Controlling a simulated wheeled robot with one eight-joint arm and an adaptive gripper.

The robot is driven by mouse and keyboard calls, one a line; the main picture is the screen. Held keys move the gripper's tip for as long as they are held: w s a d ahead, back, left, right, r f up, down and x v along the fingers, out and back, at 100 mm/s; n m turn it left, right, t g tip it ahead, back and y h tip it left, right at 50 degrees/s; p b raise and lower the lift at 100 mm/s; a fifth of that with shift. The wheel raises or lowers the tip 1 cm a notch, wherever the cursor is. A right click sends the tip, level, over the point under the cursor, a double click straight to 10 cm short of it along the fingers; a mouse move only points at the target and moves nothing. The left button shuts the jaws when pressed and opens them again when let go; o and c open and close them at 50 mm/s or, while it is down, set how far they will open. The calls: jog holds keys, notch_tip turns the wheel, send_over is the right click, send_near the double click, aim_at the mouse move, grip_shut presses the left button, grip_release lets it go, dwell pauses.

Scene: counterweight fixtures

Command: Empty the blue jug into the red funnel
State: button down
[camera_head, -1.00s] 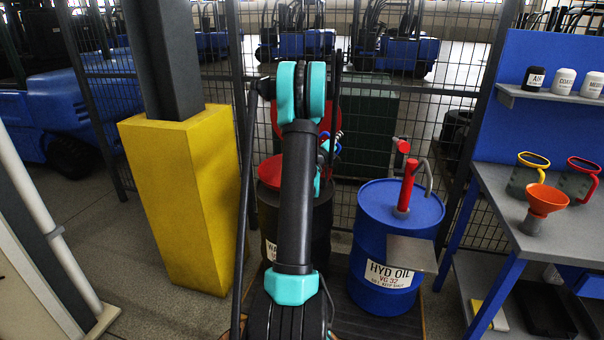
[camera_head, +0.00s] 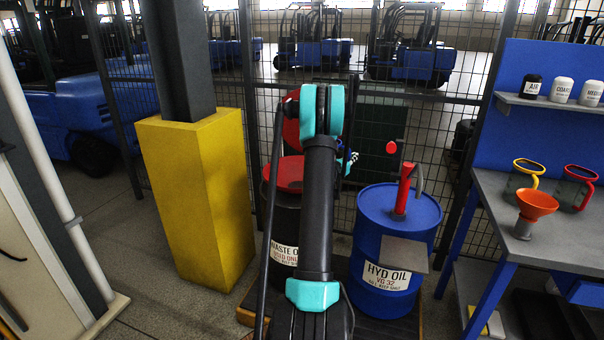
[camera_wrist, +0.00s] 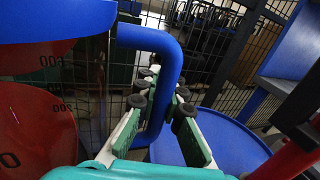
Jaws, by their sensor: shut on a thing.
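The blue jug shows at the left of the wrist view, with a blue rim (camera_wrist: 50,22), a see-through body with dark volume marks, and a blue handle (camera_wrist: 168,62). My gripper (camera_wrist: 162,118) is shut on that handle. In the head view my own arm hides most of the jug and gripper. The red funnel (camera_head: 288,176) sits on top of the dark waste oil drum (camera_head: 284,222), partly behind my arm. Red shows through and below the jug in the wrist view. I cannot tell the liquid level or whether anything is pouring.
A blue hydraulic oil drum (camera_head: 372,238) with a red hand pump (camera_head: 403,190) stands right of my arm. A yellow-based pillar (camera_head: 196,200) stands left. A bench (camera_head: 485,190) at right carries an orange funnel (camera_head: 537,203) and yellow- and red-rimmed jugs. Wire fencing closes the back.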

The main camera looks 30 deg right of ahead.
notch_tip(320, 180, up, 4)
jog(key=shift+r, duration=0.25)
dwell(0.4)
jog(key=w+a+f+n+t+y, duration=0.1)
jog(key=w+a+n+t+y, duration=0.25)
jog(key=a, duration=0.95)
jog(key=w+a+n+t+y, duration=0.3)
jog(key=w+a+y, duration=0.15)
jog(key=a, duration=0.95)
jog(key=w+a+f+n+t+y, duration=0.1)
jog(key=w+a+n+t+y, duration=0.3)
jog(key=a, duration=0.9)
jog(key=a+n+y, duration=0.2)
jog(key=a+y, duration=0.2)
jog(key=a, duration=1.2)
jog(key=shift+s, duration=0.2)
jog(key=shift+d+f, duration=0.1)
jog(key=shift+d, duration=0.05)
